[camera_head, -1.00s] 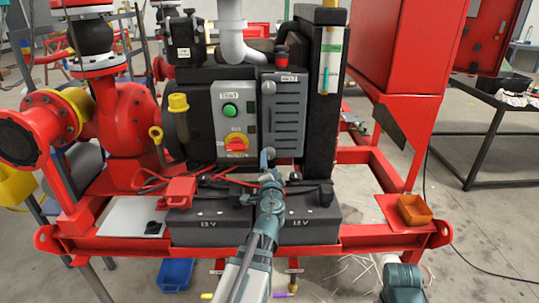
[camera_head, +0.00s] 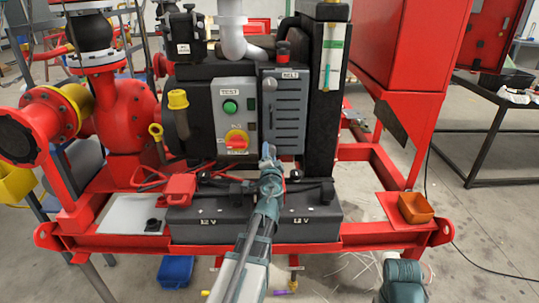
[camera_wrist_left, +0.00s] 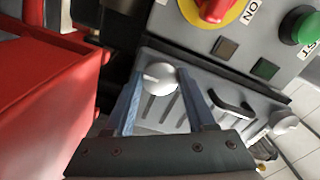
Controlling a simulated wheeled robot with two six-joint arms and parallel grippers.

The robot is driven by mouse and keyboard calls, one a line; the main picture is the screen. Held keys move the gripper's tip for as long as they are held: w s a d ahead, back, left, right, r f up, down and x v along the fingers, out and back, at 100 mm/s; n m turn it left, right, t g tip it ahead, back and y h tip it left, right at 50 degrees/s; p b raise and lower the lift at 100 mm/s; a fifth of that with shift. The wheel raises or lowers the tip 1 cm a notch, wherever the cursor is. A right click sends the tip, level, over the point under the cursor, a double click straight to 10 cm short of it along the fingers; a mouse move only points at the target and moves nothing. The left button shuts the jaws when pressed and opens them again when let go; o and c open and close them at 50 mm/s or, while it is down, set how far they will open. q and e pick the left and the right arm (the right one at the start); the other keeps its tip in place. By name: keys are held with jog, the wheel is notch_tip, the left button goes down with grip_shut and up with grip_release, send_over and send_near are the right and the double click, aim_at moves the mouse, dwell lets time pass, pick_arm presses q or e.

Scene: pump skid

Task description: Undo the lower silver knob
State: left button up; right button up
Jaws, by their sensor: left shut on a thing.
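The lower silver knob (camera_wrist_left: 159,78) is round with a pale ridge and sits on the grey louvred cover. It shows in the left wrist view between the two blue-grey fingers of my left gripper (camera_wrist_left: 160,73). The gripper is shut on it. In the head view my left gripper (camera_head: 268,154) reaches the bottom of the grey cover (camera_head: 284,112) and hides the lower knob. The upper silver knob (camera_head: 270,84) is at the cover's top left; in the left wrist view it is at the right (camera_wrist_left: 285,122).
A control box (camera_head: 236,112) with a green button and a red-yellow switch is left of the cover. A black handle (camera_wrist_left: 232,104) is on the cover. Black batteries (camera_head: 210,225) with clamps and cables lie below. An orange bin (camera_head: 414,208) stands on the red frame at right.

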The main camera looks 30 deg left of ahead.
pick_arm(q)
grip_shut()
